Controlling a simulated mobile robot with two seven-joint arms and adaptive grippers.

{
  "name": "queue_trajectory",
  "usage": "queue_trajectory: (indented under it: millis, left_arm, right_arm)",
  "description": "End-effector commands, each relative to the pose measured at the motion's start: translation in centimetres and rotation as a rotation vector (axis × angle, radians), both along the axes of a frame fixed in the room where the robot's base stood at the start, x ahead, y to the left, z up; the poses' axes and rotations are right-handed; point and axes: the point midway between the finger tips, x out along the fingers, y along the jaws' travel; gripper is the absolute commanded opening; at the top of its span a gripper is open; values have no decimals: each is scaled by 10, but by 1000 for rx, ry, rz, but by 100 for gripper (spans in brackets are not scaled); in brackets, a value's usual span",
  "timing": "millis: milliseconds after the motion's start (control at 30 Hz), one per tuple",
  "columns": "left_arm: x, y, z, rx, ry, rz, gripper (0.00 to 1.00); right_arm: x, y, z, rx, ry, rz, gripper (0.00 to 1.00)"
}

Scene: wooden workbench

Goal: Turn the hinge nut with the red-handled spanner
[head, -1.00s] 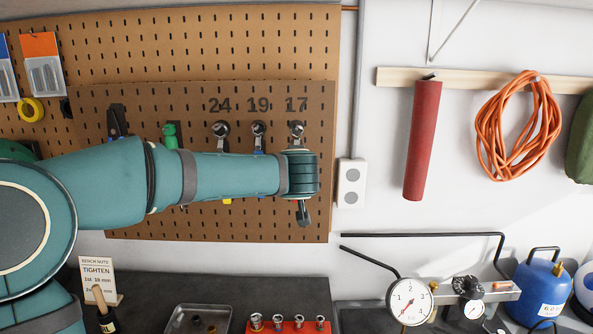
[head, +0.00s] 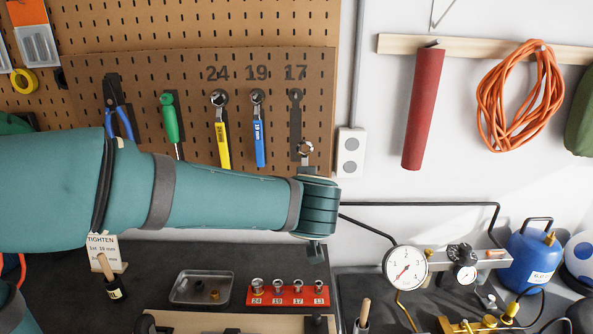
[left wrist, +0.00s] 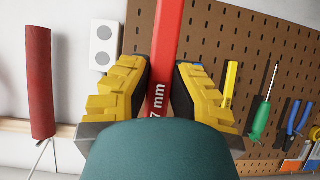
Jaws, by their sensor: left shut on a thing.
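The red-handled spanner (left wrist: 166,42) runs between the yellow-padded fingers of my left gripper (left wrist: 162,88) in the left wrist view, with "7 mm" readable on its handle. My left gripper is shut on it. In the head view the spanner's metal ring end (head: 305,149) shows above my left wrist, and my wrist hides the handle. The spanner is off its place under the "17" label (head: 295,110), where a bare dark outline shows. I cannot make out the hinge nut. My right gripper is not in view.
A yellow spanner (head: 221,135) and a blue spanner (head: 258,135) hang on the pegboard (head: 205,68). Below are a metal tray (head: 182,297), a red socket rack (head: 288,301) and a pressure gauge (head: 405,269).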

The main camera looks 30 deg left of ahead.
Motion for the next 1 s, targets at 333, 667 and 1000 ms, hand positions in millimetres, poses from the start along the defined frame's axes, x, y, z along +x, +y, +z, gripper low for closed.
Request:
queue_trajectory:
  millis: [333, 667, 1000]
  left_arm:
    - [-7, -44, -110, -202, 346, 145, 0]
    - [-47, -98, -204, -630, 757, 450, 0]
    - [-111, -166, -265, -1141, 958, 686, 0]
  right_arm:
    - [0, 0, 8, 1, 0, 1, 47]
    - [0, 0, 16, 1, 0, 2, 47]
    - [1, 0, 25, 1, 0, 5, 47]
